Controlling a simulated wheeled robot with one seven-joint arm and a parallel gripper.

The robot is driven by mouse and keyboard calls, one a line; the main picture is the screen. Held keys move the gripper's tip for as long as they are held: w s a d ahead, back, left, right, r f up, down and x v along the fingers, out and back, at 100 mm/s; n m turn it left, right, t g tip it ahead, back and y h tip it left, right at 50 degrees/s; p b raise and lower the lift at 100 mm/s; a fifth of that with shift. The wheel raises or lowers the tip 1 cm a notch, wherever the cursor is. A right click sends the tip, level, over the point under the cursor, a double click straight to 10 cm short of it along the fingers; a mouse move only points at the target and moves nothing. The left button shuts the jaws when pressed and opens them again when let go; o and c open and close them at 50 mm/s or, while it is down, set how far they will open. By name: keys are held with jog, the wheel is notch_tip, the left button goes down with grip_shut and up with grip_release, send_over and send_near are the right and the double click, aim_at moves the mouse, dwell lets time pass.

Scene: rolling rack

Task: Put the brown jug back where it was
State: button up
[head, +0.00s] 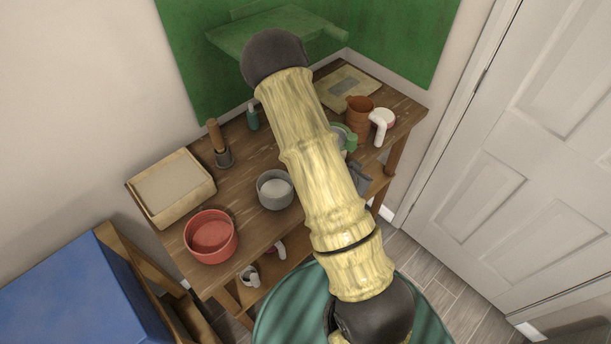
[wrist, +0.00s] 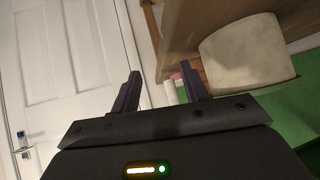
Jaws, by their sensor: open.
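The brown jug (head: 359,113) stands upright on the wooden table top toward its right end, close behind a white-handled vessel (head: 382,121). My gripper is open and empty in the wrist view (wrist: 163,85), its two dark fingers spread apart. In the head view my arm crosses the table and hides part of its middle; a dark shape right of it near the front edge may be my gripper. I cannot make out the brown jug in the wrist view. A small pink and white thing shows beyond the fingers there.
The table (head: 245,155) also holds a red pot (head: 211,237), a grey pot (head: 274,190), a shallow box (head: 171,188), a pestle (head: 214,136) and a green mug (head: 351,140). Mugs (head: 249,277) sit on the lower shelf. A pale round vessel (wrist: 246,55) is near my gripper.

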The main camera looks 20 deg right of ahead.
jog(key=a+r+y, duration=0.1)
jog(key=a, duration=0.1)
jog(key=a+r+n+y, duration=0.1)
jog(key=a, duration=0.1)
jog(key=a+r+n+y, duration=0.1)
jog(key=a, duration=0.2)
jog(key=shift+w+r+g+y, duration=0.1)
jog(key=shift+w+g+y, duration=0.2)
jog(key=shift+w+g, duration=0.1)
jog(key=s+a+r+n+g+y, duration=0.1)
jog(key=s+a+r+n+y, duration=0.1)
jog(key=s+a+r+n, duration=0.2)
jog(key=s+a+r+n+g+y, duration=0.1)
jog(key=s+a+r+n+y, duration=0.1)
jog(key=s+a+r+n, duration=0.2)
jog(key=a+r+n, duration=0.1)
jog(key=a+r, duration=0.2)
jog(key=r, duration=0.2)
jog(key=shift+s+r+n+g, duration=0.3)
jog(key=shift+s+r+g, duration=0.1)
